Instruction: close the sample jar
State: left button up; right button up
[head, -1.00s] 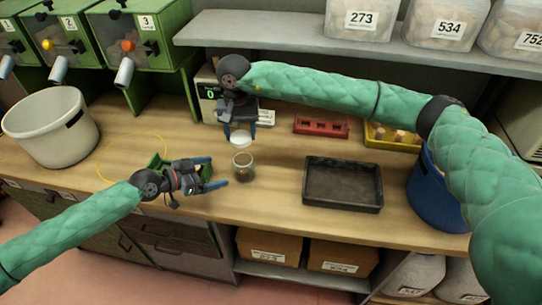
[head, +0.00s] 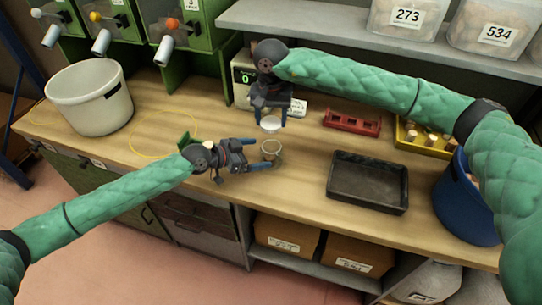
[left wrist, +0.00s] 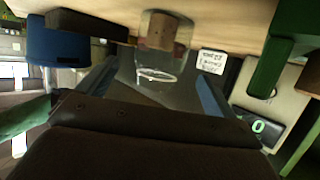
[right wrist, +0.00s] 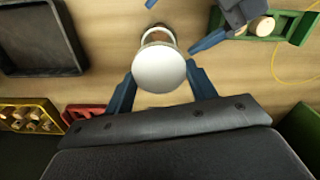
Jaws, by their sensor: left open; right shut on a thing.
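The sample jar (head: 271,151) is a small clear glass jar, upright on the bench, with brown contents low inside. It also shows ahead between the fingers in the left wrist view (left wrist: 164,44). My left gripper (head: 263,154) is open, its fingertips reaching either side of the jar; I cannot tell whether they touch it. My right gripper (head: 270,118) is shut on the white round lid (head: 271,125), holding it above and slightly behind the jar. In the right wrist view the lid (right wrist: 159,70) partly covers the jar, whose rim shows beyond it.
A black tray (head: 368,182) lies right of the jar. A red rack (head: 352,122) and a yellow cork tray (head: 424,139) stand behind it. A scale (head: 243,76) is behind my right gripper. A green holder with corks (right wrist: 292,27) is near my left gripper.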

aim_at(262, 152)
pick_arm(q)
jog(key=x, duration=0.4)
jog(key=shift+w+d, duration=0.15)
pick_arm(e)
jog(key=shift+w+d+f, duration=0.1)
jog(key=shift+w+d, duration=0.05)
pick_arm(q)
jog(key=shift+x, duration=0.8)
jog(key=shift+d+f, duration=0.1)
jog(key=shift+d, duration=0.05)
jog(key=c, duration=1.5)
jog(key=shift+o, duration=0.3)
pick_arm(e)
jog(key=shift+f, duration=2.45)
jog(key=shift+f, duration=0.85)
jog(key=shift+f, duration=0.6)
